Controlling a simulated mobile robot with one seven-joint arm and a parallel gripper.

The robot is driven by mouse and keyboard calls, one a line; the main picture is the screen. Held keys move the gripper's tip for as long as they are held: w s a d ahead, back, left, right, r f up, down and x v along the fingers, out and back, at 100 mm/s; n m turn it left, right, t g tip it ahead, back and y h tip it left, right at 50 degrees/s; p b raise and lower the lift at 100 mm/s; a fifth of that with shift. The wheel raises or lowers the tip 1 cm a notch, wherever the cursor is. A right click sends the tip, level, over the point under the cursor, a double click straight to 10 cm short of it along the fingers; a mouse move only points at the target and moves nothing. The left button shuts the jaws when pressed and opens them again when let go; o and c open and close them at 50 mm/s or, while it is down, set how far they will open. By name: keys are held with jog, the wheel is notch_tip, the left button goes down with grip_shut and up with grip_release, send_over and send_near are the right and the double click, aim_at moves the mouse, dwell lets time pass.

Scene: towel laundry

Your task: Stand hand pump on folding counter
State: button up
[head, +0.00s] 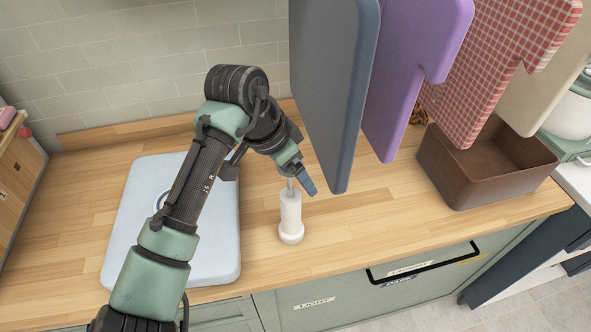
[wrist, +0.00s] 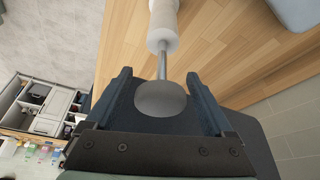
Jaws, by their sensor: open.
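The white hand pump (head: 291,213) stands upright on the wooden folding counter (head: 365,225), its wider round base down near the front edge. My gripper (head: 300,182) is at the pump's top, where it partly hides the rod and handle. In the wrist view the pump's grey knob (wrist: 160,98) lies between the two open fingers of my gripper (wrist: 159,76), with a gap on each side. The thin metal rod and white body (wrist: 163,25) extend beyond the fingertips.
A folded light-blue towel (head: 135,225) lies left of the pump, under my arm. Dark grey (head: 335,90), purple (head: 415,60) and red-checked (head: 505,60) towels hang close on the right. A brown bin (head: 490,170) stands farther right. Counter between pump and bin is clear.

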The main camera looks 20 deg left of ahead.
jog(key=shift+r, duration=0.15)
jog(key=b+v, duration=0.2)
jog(key=v, duration=1)
